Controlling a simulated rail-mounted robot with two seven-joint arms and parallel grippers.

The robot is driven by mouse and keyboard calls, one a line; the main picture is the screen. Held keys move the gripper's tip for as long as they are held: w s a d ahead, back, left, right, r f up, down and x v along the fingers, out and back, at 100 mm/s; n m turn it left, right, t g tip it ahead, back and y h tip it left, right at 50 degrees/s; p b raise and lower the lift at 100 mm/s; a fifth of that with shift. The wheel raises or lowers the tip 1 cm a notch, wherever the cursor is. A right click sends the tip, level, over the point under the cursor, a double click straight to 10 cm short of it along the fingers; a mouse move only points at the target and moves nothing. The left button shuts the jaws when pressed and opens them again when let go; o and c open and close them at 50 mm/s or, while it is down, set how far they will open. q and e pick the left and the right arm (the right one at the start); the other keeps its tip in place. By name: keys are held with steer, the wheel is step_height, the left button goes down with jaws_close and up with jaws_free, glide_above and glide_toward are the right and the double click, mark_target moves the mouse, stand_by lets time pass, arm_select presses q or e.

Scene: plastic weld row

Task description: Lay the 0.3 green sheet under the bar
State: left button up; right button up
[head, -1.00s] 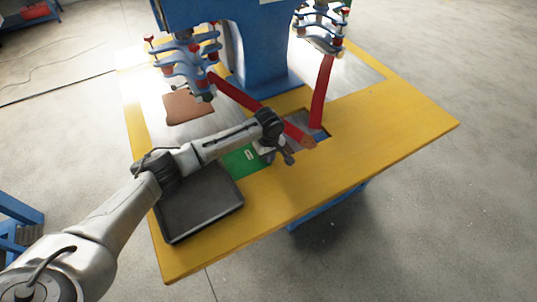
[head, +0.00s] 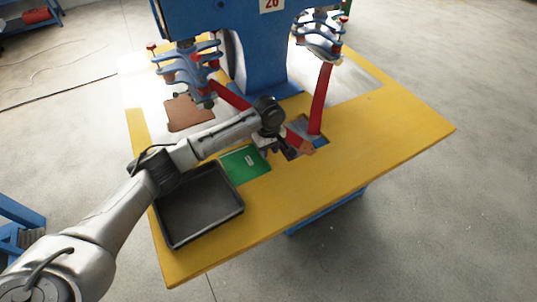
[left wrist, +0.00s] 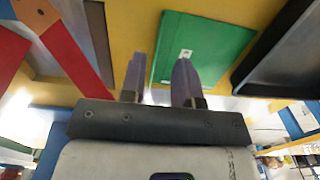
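The green sheet (head: 245,166) lies flat on the yellow table, beside the black tray. It has a small white label, too small to read, and also shows in the left wrist view (left wrist: 203,45). A red bar (head: 231,95) slants down toward the table in front of the blue machine; part of it is hidden behind my left arm. It also seems to show in the left wrist view (left wrist: 75,58). My left gripper (head: 270,150) is close to the sheet's right edge. In the left wrist view its fingers (left wrist: 159,75) are apart, with nothing between them. My right gripper is out of view.
The black tray (head: 166,225) stands at the table's front left and looks empty. A brown sheet (head: 188,113) lies behind my left arm. A second red bar (head: 320,98) stands at right. The yellow table (head: 375,140) is clear on the right.

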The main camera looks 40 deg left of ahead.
arm_select(q)
step_height(320, 180, up, 4)
steer(key=shift+f+p, duration=0.1)
steer(key=shift+p, duration=0.35)
steer(key=shift+o, duration=0.6)
steer(key=shift+r, duration=0.55)
